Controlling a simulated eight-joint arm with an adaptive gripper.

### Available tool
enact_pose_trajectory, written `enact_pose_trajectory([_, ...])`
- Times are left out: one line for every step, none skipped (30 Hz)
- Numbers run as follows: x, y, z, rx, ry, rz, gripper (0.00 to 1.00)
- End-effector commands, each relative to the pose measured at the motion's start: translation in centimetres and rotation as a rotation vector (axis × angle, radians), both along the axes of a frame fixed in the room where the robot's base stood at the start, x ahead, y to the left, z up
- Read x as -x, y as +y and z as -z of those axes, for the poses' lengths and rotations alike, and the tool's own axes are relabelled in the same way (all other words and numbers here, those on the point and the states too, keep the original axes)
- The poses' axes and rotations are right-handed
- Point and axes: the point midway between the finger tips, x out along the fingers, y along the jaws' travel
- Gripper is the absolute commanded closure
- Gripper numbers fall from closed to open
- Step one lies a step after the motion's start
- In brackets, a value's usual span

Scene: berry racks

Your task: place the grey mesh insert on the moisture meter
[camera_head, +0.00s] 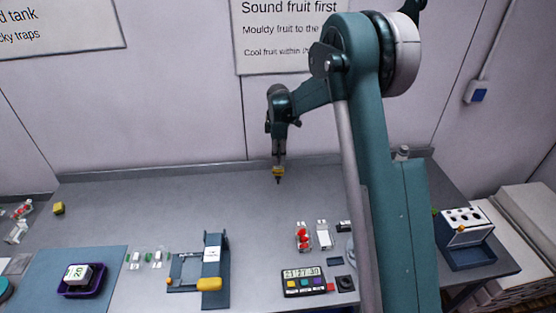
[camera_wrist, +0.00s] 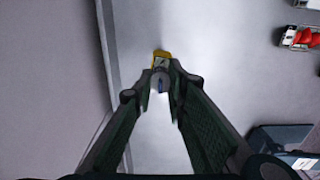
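My gripper (camera_head: 278,167) hangs over the back middle of the bench, pointing down. In the wrist view its two fingers (camera_wrist: 161,84) come together at a small yellow piece (camera_wrist: 161,58) with a dark mark. The yellow piece also shows at the fingertips in the head view (camera_head: 278,172), with a dark tip below it; it appears held, clear of other things. I cannot pick out the grey mesh insert for certain. I cannot tell for certain which thing is the moisture meter either; a small yellow block (camera_head: 58,208) lies at the back left.
At the front stand a blue-grey device with a yellow handle (camera_head: 210,284), a timer with coloured buttons (camera_head: 304,283), a punnet of red fruit (camera_head: 303,238) and a purple tray (camera_head: 68,291). A holed white rack (camera_head: 466,218) is at the right. The bench's back middle is clear.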

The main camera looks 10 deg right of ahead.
Motion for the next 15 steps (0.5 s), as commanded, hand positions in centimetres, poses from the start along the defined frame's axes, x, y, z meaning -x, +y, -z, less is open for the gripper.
enact_pose_trajectory([-0.04,0.0,0.52,0.0,0.0,0.0,0.89])
enact_pose_trajectory([-0.05,0.0,0.77,0.0,0.0,0.0,0.89])
enact_pose_trajectory([-0.04,0.01,1.04,0.0,0.0,0.0,0.89])
enact_pose_trajectory([-0.03,0.01,1.19,0.0,0.0,0.0,0.89])
enact_pose_trajectory([-0.04,0.01,1.29,0.0,0.0,0.0,0.89])
enact_pose_trajectory([-0.03,0.0,1.36,0.0,0.0,0.0,0.89])
enact_pose_trajectory([-0.02,0.0,1.38,0.0,0.0,0.0,0.89])
enact_pose_trajectory([-0.02,0.0,1.38,0.0,0.0,0.0,0.89])
enact_pose_trajectory([-0.02,0.0,1.37,0.0,0.0,0.0,0.89])
enact_pose_trajectory([-0.02,0.0,1.37,0.0,0.0,0.0,0.89])
enact_pose_trajectory([-0.02,0.0,1.37,0.0,0.0,0.0,0.89])
enact_pose_trajectory([-0.02,0.0,1.36,0.0,0.0,0.0,0.89])
enact_pose_trajectory([-0.02,0.0,1.37,0.0,0.0,0.0,0.89])
enact_pose_trajectory([-0.02,0.0,1.4,0.0,0.0,0.0,0.89])
enact_pose_trajectory([-0.02,0.0,1.48,0.0,0.0,0.0,0.89])
